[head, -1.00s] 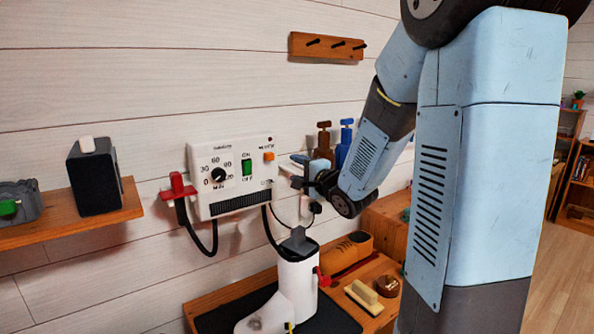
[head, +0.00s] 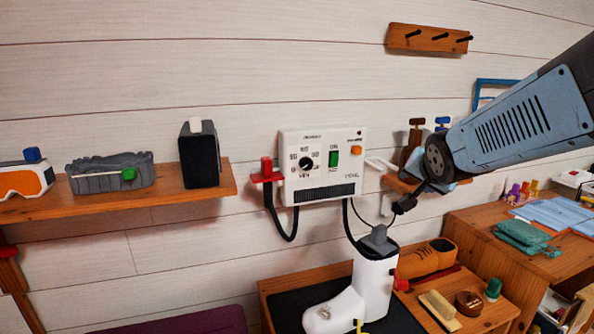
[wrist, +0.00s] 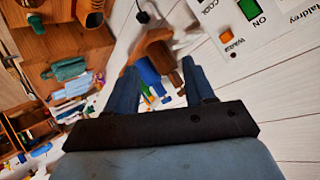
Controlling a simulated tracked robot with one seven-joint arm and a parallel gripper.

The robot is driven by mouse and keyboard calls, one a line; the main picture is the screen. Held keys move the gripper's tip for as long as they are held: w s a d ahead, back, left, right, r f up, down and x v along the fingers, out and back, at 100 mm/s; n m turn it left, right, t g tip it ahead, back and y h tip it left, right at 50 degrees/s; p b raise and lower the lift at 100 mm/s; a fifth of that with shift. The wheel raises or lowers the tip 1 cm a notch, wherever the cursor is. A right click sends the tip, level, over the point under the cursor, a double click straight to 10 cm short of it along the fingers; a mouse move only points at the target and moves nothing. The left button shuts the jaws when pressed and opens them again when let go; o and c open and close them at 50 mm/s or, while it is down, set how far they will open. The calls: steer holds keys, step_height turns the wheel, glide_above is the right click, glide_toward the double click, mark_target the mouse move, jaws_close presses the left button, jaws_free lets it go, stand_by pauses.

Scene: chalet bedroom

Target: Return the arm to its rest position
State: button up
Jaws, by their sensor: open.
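My arm (head: 520,120) reaches in from the right edge of the head view, in front of the white plank wall. My gripper's end is mostly hidden behind the arm in the head view. In the wrist view my gripper (wrist: 165,92) is open, its two fingers spread, with nothing held between them. Beyond the fingers are a brown boot-tree-like object and a blue one on a small wooden shelf. The white control box (head: 322,166) with a dial and a green switch is on the wall, left of my gripper; part of it shows in the wrist view (wrist: 250,22).
A white boot (head: 365,288) stands on a dark mat below the box, with a grey piece in its top. A tan shoe (head: 428,258), brush (head: 440,306) and tins are to its right. A left wall shelf (head: 120,196) holds goggles and a black speaker-like block. A peg rail (head: 428,38) hangs above.

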steer(key=s+a+f+n+g+y, duration=0.1)
steer(key=s+a+n+g, duration=0.2)
steer(key=s, duration=1.5)
steer(key=n+g, duration=0.2)
steer(key=n, duration=0.2)
steer(key=shift+s+a+g+y, duration=0.2)
steer(key=shift+s+g+y, duration=0.1)
steer(key=shift+s, duration=0.05)
